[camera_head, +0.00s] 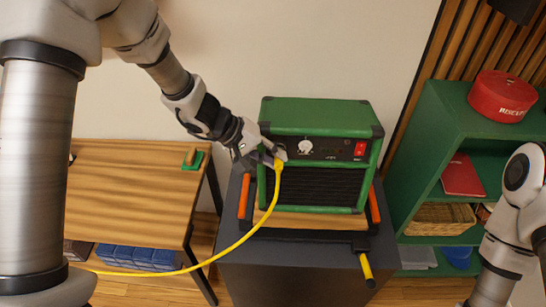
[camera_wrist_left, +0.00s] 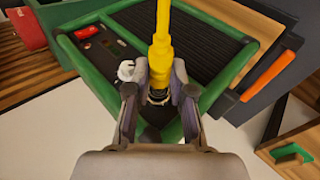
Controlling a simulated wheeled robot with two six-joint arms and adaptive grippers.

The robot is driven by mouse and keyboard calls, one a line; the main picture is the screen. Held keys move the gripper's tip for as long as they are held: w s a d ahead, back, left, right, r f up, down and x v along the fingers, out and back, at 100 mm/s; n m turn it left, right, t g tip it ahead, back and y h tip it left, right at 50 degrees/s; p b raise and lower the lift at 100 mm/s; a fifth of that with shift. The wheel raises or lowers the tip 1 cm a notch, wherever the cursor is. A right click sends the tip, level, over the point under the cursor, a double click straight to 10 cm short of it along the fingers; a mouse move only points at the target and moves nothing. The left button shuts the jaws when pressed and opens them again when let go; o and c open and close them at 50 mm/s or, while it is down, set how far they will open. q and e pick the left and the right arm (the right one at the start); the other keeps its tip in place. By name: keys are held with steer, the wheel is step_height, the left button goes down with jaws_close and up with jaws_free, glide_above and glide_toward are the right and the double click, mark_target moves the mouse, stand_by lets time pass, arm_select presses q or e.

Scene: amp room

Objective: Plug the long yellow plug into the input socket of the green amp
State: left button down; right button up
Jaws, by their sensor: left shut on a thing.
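The green amp (camera_head: 318,112) stands on a dark cabinet, its front panel facing me. My left gripper (camera_head: 272,156) is shut on the yellow plug (camera_head: 279,166) at the left end of that panel. In the left wrist view the fingers (camera_wrist_left: 159,85) grip the yellow plug (camera_wrist_left: 161,45) close to the amp's panel, with its dark front end pointing at the panel's end. The input socket is hidden behind the gripper and plug, so I cannot tell whether the tip is in it. My right gripper is outside the view; only my right arm shows.
The yellow cable (camera_head: 238,243) hangs from the plug and curves down left, past the wooden table (camera_head: 130,190). A black and yellow handle (camera_head: 366,266) juts over the cabinet's (camera_head: 290,275) front edge. Orange bars (camera_head: 374,205) flank the amp. A green shelf (camera_head: 440,120) stands at right.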

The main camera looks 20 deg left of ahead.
arm_select(q)
steer(key=shift+w, duration=0.25)
stand_by(0.3)
steer(key=c, duration=0.9)
jaws_free()
steer(key=shift+c, duration=0.2)
